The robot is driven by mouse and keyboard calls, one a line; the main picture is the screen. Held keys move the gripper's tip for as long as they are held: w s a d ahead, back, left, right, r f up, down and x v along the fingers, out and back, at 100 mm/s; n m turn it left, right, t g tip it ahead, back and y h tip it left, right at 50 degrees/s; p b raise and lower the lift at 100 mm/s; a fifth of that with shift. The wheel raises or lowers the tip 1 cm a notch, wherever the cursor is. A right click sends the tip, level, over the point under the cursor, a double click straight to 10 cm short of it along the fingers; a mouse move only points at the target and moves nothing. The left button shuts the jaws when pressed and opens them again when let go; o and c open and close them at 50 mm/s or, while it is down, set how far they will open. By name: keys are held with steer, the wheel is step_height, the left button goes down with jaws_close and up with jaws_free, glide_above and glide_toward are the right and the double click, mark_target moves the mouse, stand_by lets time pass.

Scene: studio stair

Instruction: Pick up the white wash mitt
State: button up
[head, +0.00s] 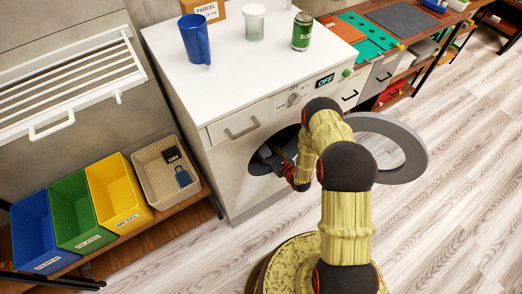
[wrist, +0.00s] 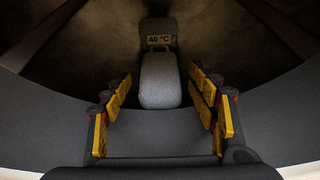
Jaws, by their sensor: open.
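A pale grey-white rounded thing, likely the wash mitt (wrist: 160,82), lies in the dim drum (wrist: 90,45) of the washing machine. In the head view my gripper (head: 272,156) reaches into the round opening of the washing machine (head: 240,185). The mitt is hidden there.
The round grey door (head: 415,150) stands open to the right of my arm. The opening's rim (wrist: 270,115) surrounds my gripper closely. A blue cup (head: 195,40), a lidded jar (head: 255,24) and a green can (head: 302,32) stand on top. Coloured bins (head: 118,192) are at left.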

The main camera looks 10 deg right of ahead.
mark_target(263, 148)
steer(key=b+x, duration=0.1)
steer(key=x, duration=0.1)
steer(key=b+x, duration=0.1)
steer(key=x, duration=0.1)
steer(key=shift+f, duration=0.4)
steer(key=shift+w+a, duration=0.1)
steer(key=shift+w, duration=0.25)
steer(key=shift+c, duration=0.3)
steer(key=c, duration=0.9)
